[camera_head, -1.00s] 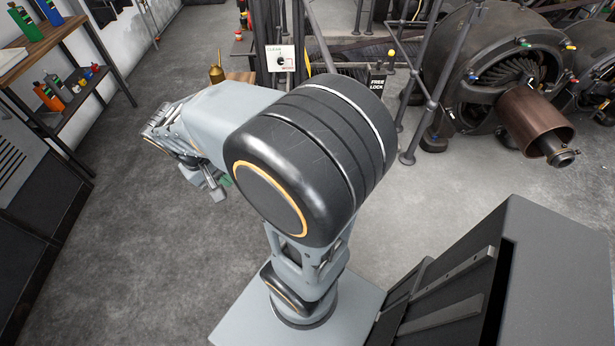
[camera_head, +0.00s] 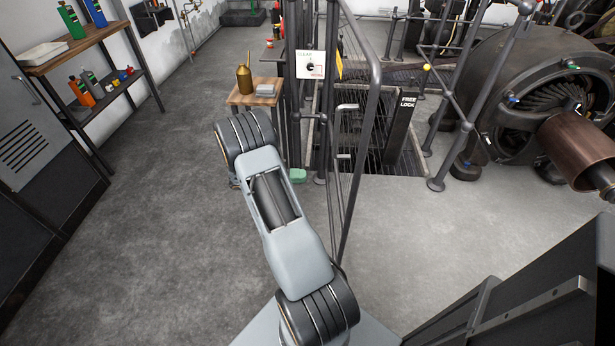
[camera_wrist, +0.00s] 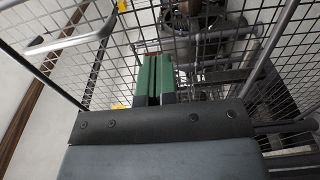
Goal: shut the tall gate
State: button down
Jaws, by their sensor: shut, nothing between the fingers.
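The tall gate (camera_head: 372,100) is a grey tubular frame with mesh, seen nearly edge-on in the head view. It stands open, swung out toward me from the dark posts on its left. Mesh and grey tubes (camera_wrist: 105,35) fill much of the wrist view. My gripper (camera_wrist: 158,60) shows there as two green fingers close together, shut and empty, in front of or against the mesh; I cannot tell whether they touch it. In the head view my arm hides most of the gripper. A small green piece (camera_head: 298,175) shows beyond my arm; I cannot tell what it is.
A post signed FREE LOCK (camera_head: 403,115) stands over the floor grating. A railing (camera_head: 455,110) and large dynamo (camera_head: 530,90) are on the right. A small wooden table (camera_head: 255,97) with a brass can stands left of the posts. The left floor is clear.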

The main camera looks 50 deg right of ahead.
aim_at(347, 175)
jog(key=x, duration=1.2)
